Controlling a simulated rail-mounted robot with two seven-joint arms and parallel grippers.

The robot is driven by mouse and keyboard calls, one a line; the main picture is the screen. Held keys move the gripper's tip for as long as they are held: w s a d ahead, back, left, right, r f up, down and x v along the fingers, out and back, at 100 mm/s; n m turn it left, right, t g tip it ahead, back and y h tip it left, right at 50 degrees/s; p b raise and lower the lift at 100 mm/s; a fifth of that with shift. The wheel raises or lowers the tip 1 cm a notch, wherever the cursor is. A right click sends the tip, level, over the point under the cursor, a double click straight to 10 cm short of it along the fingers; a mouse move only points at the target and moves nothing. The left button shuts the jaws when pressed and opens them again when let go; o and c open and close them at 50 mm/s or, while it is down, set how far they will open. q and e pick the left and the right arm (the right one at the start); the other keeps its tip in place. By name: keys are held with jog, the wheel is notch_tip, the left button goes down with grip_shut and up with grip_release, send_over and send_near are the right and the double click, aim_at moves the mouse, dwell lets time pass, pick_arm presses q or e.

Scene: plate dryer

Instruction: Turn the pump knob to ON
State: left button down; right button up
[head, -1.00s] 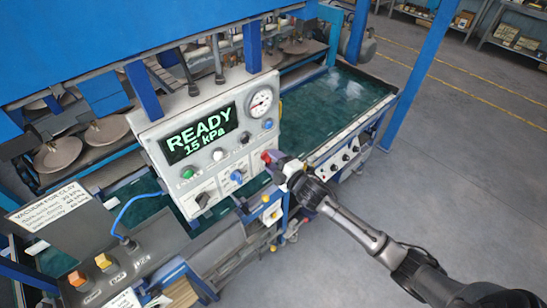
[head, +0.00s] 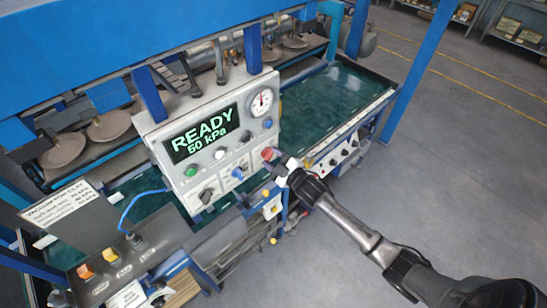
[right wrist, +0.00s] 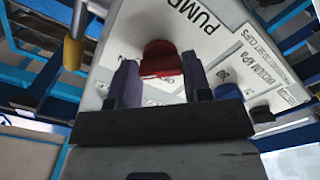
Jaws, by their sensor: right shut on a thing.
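The red pump knob (head: 268,154) sits at the lower right of the white control panel (head: 205,97). My right gripper (head: 277,163) reaches it from the right and is shut on it. In the right wrist view the knob (right wrist: 161,58) lies between the two purple fingers of my right gripper (right wrist: 161,76), beside the "PUMP" lettering. Part of the label below the knob is hidden by the fingers, so its exact setting is hard to read. The display (head: 202,133) reads "READY" with a value that looks like 50 kPa. My left gripper is not in view.
A round gauge (head: 262,102) sits at the panel's upper right. A blue knob (head: 238,173) and a black knob (head: 206,195) are left of my gripper. A green-surfaced tank (head: 345,88) lies behind. Open floor (head: 460,160) is on the right.

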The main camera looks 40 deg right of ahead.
dwell(0.3)
jog(key=o, duration=0.9)
jog(key=s, duration=0.4)
jog(key=s+b, duration=0.1)
jog(key=s, duration=0.4)
jog(key=s+b, duration=0.1)
jog(key=s, duration=0.4)
jog(key=shift+d, duration=0.25)
jog(key=shift+w, duration=0.1)
